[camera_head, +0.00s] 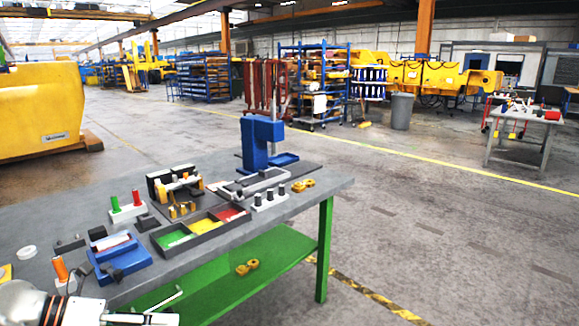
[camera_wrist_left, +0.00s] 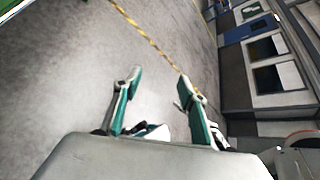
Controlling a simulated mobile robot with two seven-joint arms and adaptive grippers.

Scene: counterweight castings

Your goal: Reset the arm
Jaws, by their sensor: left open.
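My left gripper (camera_head: 165,307) is at the bottom left of the head view, in front of the workbench's near edge and partly cut off by the frame. In the left wrist view my left gripper (camera_wrist_left: 160,84) shows two green-faced fingers spread apart with nothing between them. Grey floor lies behind the fingers. My right gripper is in neither view.
A grey workbench (camera_head: 300,206) with green legs carries a blue press (camera_head: 258,140), a sorting tray (camera_head: 245,218) with coloured compartments, a blue fixture (camera_head: 130,265) and an orange-handled tool (camera_head: 60,268). Yellow parts (camera_head: 248,266) lie on its lower shelf.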

